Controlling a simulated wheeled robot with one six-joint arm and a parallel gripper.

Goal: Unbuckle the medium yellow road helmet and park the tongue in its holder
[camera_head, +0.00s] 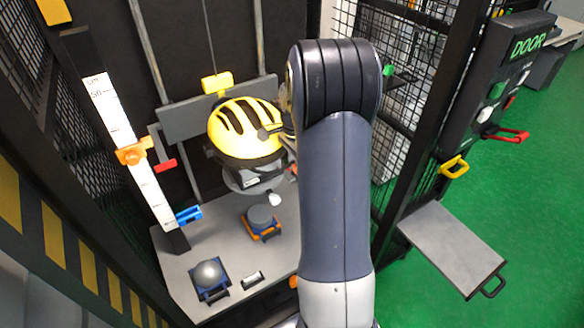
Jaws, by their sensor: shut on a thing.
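The yellow road helmet (243,128) with dark vents sits in the drop tower, on a dark headform (262,178) over a grey round support. My gripper (284,126) is at the helmet's right side, mostly hidden behind my own arm. It is shut on a small dark part (267,132) against the helmet's right side; I cannot tell whether this is the buckle tongue. The strap, buckle and tongue holder cannot be made out.
A white scale (125,145) with an orange slider (131,154) stands at left. Anvils (262,218) and (209,275) are on the grey base plate (180,262). Mesh walls enclose the tower. A DOOR panel (505,75) and grey shelf (450,246) are at right, with open green floor beyond.

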